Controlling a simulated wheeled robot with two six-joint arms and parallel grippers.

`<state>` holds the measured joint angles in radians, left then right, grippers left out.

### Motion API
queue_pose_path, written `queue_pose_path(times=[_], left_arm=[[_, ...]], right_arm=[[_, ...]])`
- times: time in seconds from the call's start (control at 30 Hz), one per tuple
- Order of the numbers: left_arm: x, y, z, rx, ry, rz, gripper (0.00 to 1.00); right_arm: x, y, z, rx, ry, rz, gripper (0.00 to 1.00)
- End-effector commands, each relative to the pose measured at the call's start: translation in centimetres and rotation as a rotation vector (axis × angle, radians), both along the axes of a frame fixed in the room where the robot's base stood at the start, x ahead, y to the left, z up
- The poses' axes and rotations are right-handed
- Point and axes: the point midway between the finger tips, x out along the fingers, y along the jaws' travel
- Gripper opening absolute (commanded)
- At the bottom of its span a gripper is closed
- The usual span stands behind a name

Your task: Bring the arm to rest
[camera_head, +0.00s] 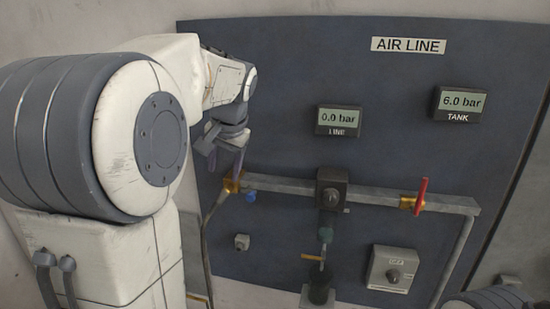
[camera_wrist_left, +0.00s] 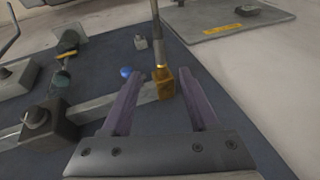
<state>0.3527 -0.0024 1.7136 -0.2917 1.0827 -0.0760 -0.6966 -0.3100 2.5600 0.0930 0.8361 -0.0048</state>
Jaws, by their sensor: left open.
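My left arm (camera_head: 130,130) comes in from the left, a large white and dark grey arm. It reaches to the left end of the air pipe (camera_head: 275,187) on the dark panel. My left gripper (camera_head: 228,160) is open by the brass fitting (camera_head: 233,184) at that pipe end. In the left wrist view the two purple-grey fingers of the left gripper (camera_wrist_left: 162,88) stand apart. The brass fitting (camera_wrist_left: 164,84) shows between and beyond them; contact cannot be told. My right gripper is not in view.
The panel (camera_head: 285,70) has a LINE display (camera_head: 338,120) reading 0.0 bar and a TANK display (camera_head: 460,104) reading 6.0 bar. A red-handled valve (camera_head: 421,196), a block with a knob (camera_head: 331,190) and a switch box (camera_head: 393,270) stick out from it. A blue knob (camera_head: 251,197) sits close to my gripper.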

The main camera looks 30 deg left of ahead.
Motion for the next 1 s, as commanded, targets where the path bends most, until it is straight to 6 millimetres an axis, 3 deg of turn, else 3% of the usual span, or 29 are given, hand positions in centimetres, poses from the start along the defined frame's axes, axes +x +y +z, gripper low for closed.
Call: queue_pose_path(times=[0.17,0.27,0.37,0.47,0.6,0.73,0.9,1.0], left_arm=[[0.0,-0.2,-0.3,-0.002,0.001,-0.005,0.6],[0.3,-2.0,-1.8,-0.017,0.005,-0.041,0.6],[0.4,-6.3,-5.0,-0.056,0.02,-0.124,0.6],[-0.4,-12.2,-9.5,-0.11,0.047,-0.238,0.6],[-3.6,-20.5,-16.0,-0.187,0.101,-0.405,0.6],[-8.5,-26.7,-22.1,-0.249,0.167,-0.554,0.6],[-15.9,-31.6,-28.9,-0.306,0.263,-0.715,0.6],[-19.3,-32.7,-31.5,-0.321,0.308,-0.777,0.6]], right_arm=[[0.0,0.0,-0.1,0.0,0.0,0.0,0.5],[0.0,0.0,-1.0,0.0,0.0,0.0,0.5],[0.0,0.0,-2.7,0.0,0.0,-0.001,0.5],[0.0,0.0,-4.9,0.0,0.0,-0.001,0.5],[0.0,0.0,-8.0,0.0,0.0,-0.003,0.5],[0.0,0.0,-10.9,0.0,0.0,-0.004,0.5],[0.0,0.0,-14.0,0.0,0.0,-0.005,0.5],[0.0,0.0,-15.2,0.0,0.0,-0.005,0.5]])
